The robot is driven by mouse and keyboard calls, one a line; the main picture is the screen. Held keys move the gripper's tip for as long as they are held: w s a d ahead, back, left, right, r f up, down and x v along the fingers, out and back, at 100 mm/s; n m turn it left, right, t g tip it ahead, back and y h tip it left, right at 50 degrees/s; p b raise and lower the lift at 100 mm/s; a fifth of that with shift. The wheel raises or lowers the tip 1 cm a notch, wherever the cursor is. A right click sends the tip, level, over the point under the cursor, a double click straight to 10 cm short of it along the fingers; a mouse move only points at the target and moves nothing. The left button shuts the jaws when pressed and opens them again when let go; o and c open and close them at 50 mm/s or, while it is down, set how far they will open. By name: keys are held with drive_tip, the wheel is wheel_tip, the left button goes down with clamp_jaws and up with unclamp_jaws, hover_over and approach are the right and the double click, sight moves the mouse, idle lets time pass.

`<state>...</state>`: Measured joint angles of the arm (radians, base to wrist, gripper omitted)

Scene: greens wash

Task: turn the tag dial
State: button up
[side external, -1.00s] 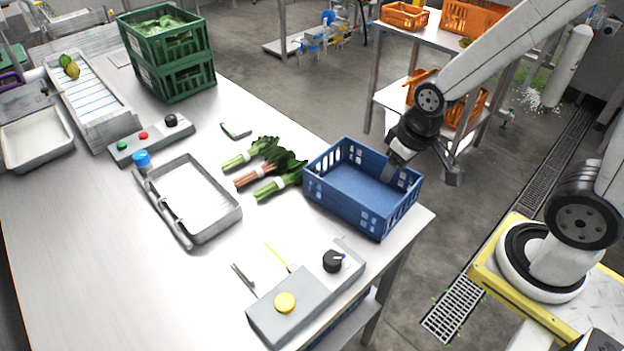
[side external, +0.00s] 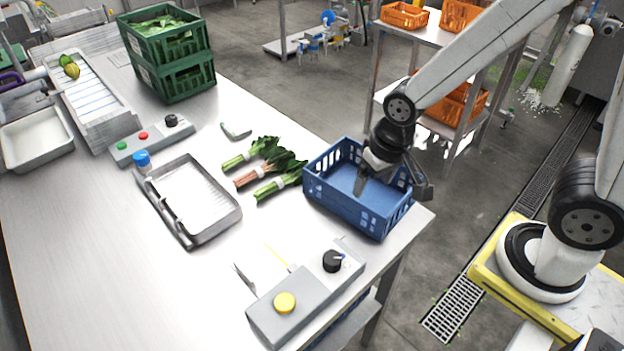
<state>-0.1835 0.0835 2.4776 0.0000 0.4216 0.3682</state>
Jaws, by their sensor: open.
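The tag dial, a black knob (side external: 332,261) with a small pale pointer, sits on the right end of a grey control box (side external: 262,316) at the table's front edge. A yellow button (side external: 285,302) is on the same box. My gripper (side external: 392,188) is open and points down over the right part of the blue crate, up and to the right of the knob and apart from it. Its finger gap looks empty. Another black knob (side external: 171,120) is on a second box at the table's far left, with green and red buttons.
A metal tray (side external: 190,240) lies left of the greens. Green crates (side external: 185,85) are stacked at the back. A thin yellow stick and a small metal tool lie behind the control box.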

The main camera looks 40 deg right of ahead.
sight(333, 259)
drive_tip(key=a+m, duration=0.1)
drive_tip(key=a, duration=0.3)
drive_tip(key=s+a+f+m+g, duration=0.1)
drive_tip(key=a+m, duration=0.1)
drive_tip(key=a, duration=0.2)
drive_tip(key=s+a+m, duration=0.1)
drive_tip(key=a, duration=0.3)
drive_tip(key=shift+a+f+m+g, duration=0.15)
drive_tip(key=shift+f+m+g, duration=0.15)
drive_tip(key=shift+f+g, duration=0.1)
drive_tip(key=shift+f, duration=0.2)
drive_tip(key=shift+f, duration=3.7)
clamp_jaws()
